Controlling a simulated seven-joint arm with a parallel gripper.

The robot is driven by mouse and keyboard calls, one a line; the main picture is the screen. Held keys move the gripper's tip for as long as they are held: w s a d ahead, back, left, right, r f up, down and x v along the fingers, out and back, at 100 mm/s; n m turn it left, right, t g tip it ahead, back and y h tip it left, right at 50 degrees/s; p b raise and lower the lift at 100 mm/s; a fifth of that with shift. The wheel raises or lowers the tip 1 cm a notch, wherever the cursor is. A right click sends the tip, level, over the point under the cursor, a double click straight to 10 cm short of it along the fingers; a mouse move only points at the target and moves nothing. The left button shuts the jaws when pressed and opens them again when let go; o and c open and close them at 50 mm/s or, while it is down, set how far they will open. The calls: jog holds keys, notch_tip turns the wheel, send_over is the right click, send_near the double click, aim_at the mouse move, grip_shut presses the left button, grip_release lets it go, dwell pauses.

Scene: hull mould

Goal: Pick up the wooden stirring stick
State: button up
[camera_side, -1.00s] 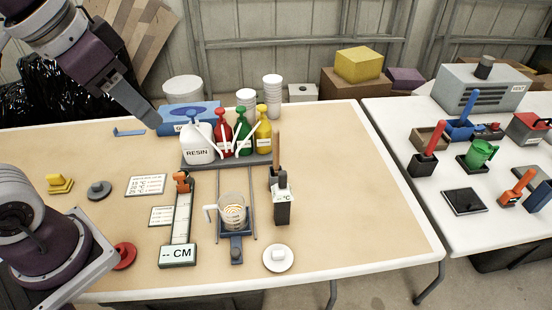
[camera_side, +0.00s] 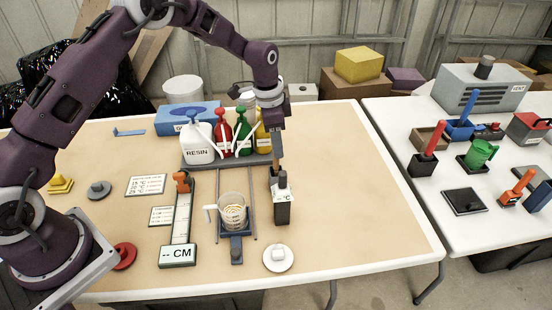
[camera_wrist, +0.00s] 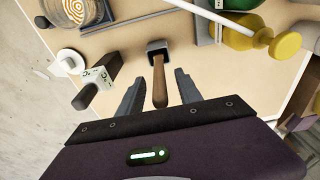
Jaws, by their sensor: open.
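The wooden stirring stick (camera_wrist: 160,82) stands in a small dark holder (camera_wrist: 157,46) on the table. In the side view the stick (camera_side: 277,155) shows only in part below my gripper, behind the thermometer with the °C display (camera_side: 282,203). My gripper (camera_wrist: 160,80) is open, with one finger on each side of the stick in the wrist view. I see gaps between the stick and both fingers. In the side view my gripper (camera_side: 276,140) points down over the holder, and its fingertips are hard to make out.
The bottle rack with the resin bottle (camera_side: 197,148) and red, green and yellow bottles stands just left of my gripper. A clear cup (camera_side: 232,212) sits on a blue stand (camera_side: 236,247). The thermometer (camera_wrist: 98,78) is close by. The table's right side is clear.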

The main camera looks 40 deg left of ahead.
jog(key=shift+f, duration=0.8)
grip_shut()
